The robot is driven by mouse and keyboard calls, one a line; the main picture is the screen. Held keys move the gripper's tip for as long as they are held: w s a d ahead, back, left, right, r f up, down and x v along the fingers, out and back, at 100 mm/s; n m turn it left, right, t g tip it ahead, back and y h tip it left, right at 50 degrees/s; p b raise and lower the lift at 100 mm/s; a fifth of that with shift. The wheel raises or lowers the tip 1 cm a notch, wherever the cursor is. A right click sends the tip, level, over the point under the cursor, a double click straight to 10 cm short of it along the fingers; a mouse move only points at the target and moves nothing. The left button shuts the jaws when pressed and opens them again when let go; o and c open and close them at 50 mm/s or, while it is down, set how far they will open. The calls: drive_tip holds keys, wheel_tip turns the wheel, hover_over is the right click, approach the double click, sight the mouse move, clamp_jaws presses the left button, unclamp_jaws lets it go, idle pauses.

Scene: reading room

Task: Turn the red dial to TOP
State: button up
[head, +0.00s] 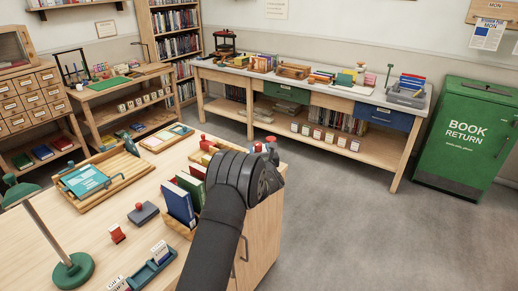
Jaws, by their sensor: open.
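I cannot make out a red dial or the word TOP in the head view. Small red items on the near table are a red block-like piece (117,234) at the front, a red knob (203,137) at the back edge, and a small red-topped item (271,141) just beyond my arm. None is clear enough to call the dial. My dark arm reaches up from the bottom over the table's right side. Its wrist hides part of the table, and my gripper does not show.
The near table (60,225) holds upright books (181,203), a wooden tray (108,188), a green lamp (73,271) and a dark stamp pad (143,214). A long workbench (330,90) stands behind. A green book-return bin (465,140) is at right. Grey floor lies clear between.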

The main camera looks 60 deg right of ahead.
drive_tip(key=shift+w+d, duration=0.5)
drive_tip(key=shift+w, duration=0.05)
drive_tip(key=c, duration=1)
drive_tip(key=shift+w+m+g+h, duration=0.1)
drive_tip(key=shift+m+g+h, duration=0.3)
drive_tip(key=shift+g, duration=0.1)
drive_tip(key=shift+a+r+m+g+h, duration=0.1)
drive_tip(key=shift+r+m+g+h, duration=0.05)
drive_tip(key=shift+m+g+h, duration=0.95)
drive_tip(key=shift+m+g, duration=0.1)
drive_tip(key=shift+g, duration=0.3)
